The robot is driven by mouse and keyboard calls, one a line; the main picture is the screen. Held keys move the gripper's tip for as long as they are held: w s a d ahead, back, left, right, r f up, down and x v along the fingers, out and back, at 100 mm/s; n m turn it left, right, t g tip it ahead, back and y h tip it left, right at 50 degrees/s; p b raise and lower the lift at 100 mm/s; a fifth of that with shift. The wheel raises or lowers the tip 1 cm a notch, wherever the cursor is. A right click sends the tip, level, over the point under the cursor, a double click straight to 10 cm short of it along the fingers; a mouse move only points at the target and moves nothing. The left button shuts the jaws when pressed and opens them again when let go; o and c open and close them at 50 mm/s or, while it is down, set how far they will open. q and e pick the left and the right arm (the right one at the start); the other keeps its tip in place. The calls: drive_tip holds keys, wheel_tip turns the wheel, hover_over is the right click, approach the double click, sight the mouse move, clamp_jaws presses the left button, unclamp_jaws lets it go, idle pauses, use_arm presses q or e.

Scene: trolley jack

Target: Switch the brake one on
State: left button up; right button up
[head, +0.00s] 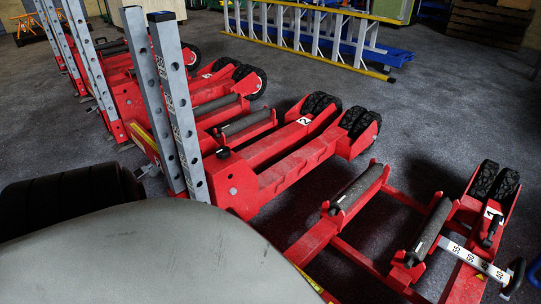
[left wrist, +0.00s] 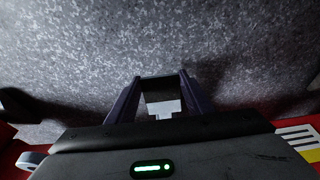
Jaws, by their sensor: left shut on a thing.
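In the left wrist view my left gripper (left wrist: 160,97) has its two dark fingers closed on a black block-like part (left wrist: 159,88) with a light grey piece below it. I take this part to be a brake handle, but the view does not show which one. The head view shows neither gripper. It shows red trolley jack frames (head: 290,165) with black wheels (head: 361,124), dark rollers (head: 357,187) and upright grey perforated posts (head: 176,110). On the nearest frame at right lie a small black lever (head: 491,231) and a silver numbered bar (head: 475,261).
Grey floor (head: 430,110) is free behind the frames. The wrist view shows speckled floor (left wrist: 80,50) beyond the fingers.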

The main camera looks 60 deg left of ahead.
use_arm(q)
drive_tip(key=shift+s+d+f, duration=0.15)
drive_tip(key=shift+s+f, duration=0.15)
drive_tip(key=shift+s, duration=0.35)
drive_tip(key=o, duration=1.5)
drive_tip(key=shift+w+r, duration=0.1)
drive_tip(key=shift+w, duration=0.15)
use_arm(e)
drive_tip(key=shift+f, duration=0.1)
use_arm(q)
drive_tip(key=shift+r+p, duration=0.45)
drive_tip(key=shift+r, duration=0.05)
drive_tip(key=shift+p+v, duration=3.6)
drive_tip(key=shift+v, duration=1.05)
use_arm(e)
drive_tip(key=shift+s+d+r+m+t+h, duration=0.15)
drive_tip(key=shift+s+d+m+h, duration=0.15)
drive_tip(key=shift+d, duration=0.45)
drive_tip(key=shift+s+d+r+m+t+h, duration=0.1)
drive_tip(key=shift+s+d+t+h, duration=0.2)
drive_tip(key=shift+d, duration=0.45)
drive_tip(key=shift+s+d+r+m+t+h, duration=0.1)
drive_tip(key=shift+s+d+m+h, duration=0.1)
drive_tip(key=shift+d+h, duration=0.4)
drive_tip(key=shift+d, duration=0.15)
